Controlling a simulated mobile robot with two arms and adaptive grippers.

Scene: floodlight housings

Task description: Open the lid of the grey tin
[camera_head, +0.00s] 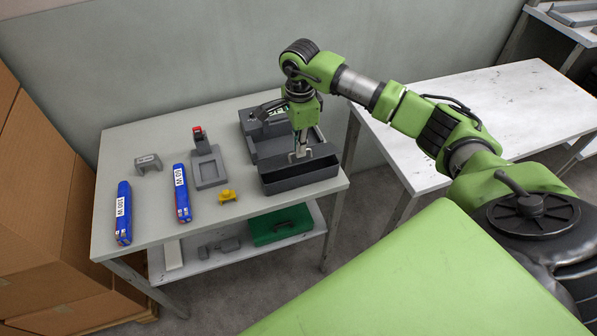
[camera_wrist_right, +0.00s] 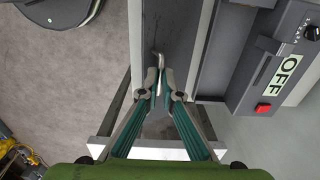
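The grey tin (camera_head: 303,183) is a long dark grey box at the front right of the left table. Its lid (camera_head: 325,150) seems tilted up at the back, with a dark gap showing above the front wall. My right gripper (camera_head: 300,154) points down at the lid. In the right wrist view my right gripper (camera_wrist_right: 161,94) has its fingertips close together around a thin silver handle (camera_wrist_right: 158,60) on the lid, and looks shut on it. The exact contact is small and partly hidden by the fingers. My left gripper is not in view.
Behind the tin is a grey tray-like unit (camera_head: 258,150); the wrist view shows an OFF panel with a red button (camera_wrist_right: 262,107). Blue 100 W (camera_head: 124,215) and 50 W (camera_head: 181,195) packs, a grey fixture (camera_head: 208,172) and a yellow part (camera_head: 227,196) lie left. A green case (camera_head: 280,225) is below.

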